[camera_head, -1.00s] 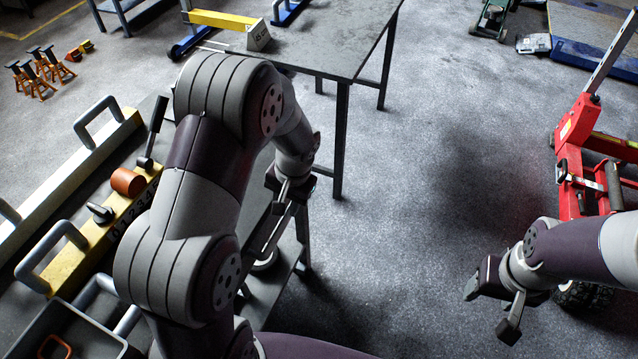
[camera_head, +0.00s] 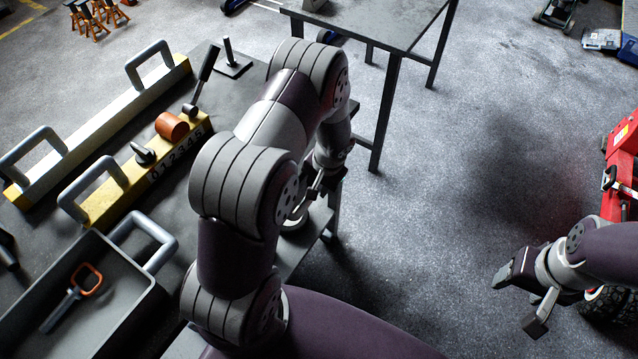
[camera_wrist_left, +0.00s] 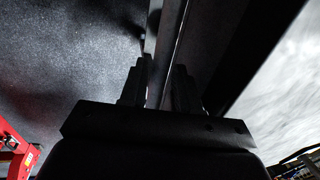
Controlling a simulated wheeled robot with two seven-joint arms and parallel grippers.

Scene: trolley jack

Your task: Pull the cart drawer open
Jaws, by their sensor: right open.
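The cart's dark top (camera_head: 205,165) lies at the left of the head view. My left arm crosses over its right side. The drawer and its handle cannot be made out in the head view; the arm covers much of that side. My left gripper (camera_head: 316,190) is low beside the cart's right end, partly hidden. In the left wrist view, my left gripper (camera_wrist_left: 162,75) has two dark fingers with a narrow gap between them, lined up with a long dark edge. Whether they touch it is unclear. My right gripper (camera_head: 522,297) is open and empty over the floor.
On the cart are yellow bars with handles (camera_head: 105,195), an orange cylinder (camera_head: 172,126) and a grey tray (camera_head: 112,332). A grey table (camera_head: 375,18) stands behind. A red jack (camera_head: 622,150) is at the right edge. The middle floor is clear.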

